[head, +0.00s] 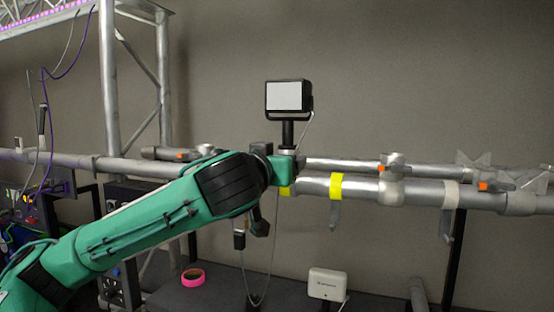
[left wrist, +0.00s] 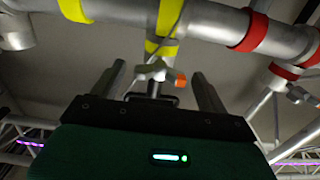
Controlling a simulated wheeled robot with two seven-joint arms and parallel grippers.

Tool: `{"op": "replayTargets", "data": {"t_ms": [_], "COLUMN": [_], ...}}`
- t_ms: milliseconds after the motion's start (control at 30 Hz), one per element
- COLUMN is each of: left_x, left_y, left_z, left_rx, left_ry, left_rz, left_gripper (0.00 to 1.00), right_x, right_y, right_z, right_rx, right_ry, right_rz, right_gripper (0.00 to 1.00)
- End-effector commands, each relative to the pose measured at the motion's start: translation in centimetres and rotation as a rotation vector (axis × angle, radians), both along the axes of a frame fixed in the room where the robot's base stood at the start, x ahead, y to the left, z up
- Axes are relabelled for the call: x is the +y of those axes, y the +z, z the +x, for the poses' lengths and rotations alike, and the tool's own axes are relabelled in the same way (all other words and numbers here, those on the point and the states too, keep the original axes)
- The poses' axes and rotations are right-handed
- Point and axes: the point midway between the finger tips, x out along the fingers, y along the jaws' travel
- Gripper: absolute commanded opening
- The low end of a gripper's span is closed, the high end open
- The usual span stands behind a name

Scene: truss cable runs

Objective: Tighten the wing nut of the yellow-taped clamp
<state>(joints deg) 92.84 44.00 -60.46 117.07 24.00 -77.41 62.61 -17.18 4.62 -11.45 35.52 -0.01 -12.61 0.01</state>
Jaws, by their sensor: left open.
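In the left wrist view, a grey wing nut (left wrist: 150,71) with an orange tip (left wrist: 181,80) hangs under a pipe wrapped with yellow tape (left wrist: 161,48). My left gripper (left wrist: 157,69) is open, with one finger on either side of the wing nut in this view. I see gaps between the fingers and the nut, and no clear contact. In the head view my left arm (head: 150,227) reaches up to the pipe beneath the lamp (head: 288,96). It hides the wing nut there, and its fingers are hard to make out. My right gripper is not in view.
Yellow tape (head: 336,186) marks the pipe right of my arm. Other clamps with orange tips (head: 391,180) sit further right. Red tape (left wrist: 256,30) shows in the wrist view. Pink tape (head: 193,277) and a white box (head: 327,284) lie on the dark surface below. A thin cable hangs near my wrist.

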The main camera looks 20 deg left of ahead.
Motion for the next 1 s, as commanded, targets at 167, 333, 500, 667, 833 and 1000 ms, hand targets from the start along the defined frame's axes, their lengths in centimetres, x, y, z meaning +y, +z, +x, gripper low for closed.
{"op": "replayTargets", "data": {"t_ms": [167,333,500,667,833,1000], "left_x": [0.0,0.0,0.0,-0.1,-0.1,-0.2], "left_y": [0.0,0.0,-0.1,-0.3,-0.4,-0.3], "left_z": [0.0,0.0,0.0,0.0,0.0,0.0], "left_rx": [0.000,0.000,0.000,-0.002,-0.006,-0.011], "left_ry": [0.000,0.000,0.000,-0.002,-0.002,-0.002], "left_rz": [0.000,0.000,0.013,0.065,0.172,0.322], "left_gripper": [0.51,0.32,0.32,0.32,0.32,0.32], "right_x": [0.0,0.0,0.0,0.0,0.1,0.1], "right_y": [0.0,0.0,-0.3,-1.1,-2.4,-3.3], "right_z": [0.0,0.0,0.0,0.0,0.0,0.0], "right_rx": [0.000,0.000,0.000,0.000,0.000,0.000], "right_ry": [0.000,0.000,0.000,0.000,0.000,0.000], "right_rz": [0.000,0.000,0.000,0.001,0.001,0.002], "right_gripper": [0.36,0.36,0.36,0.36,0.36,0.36]}}
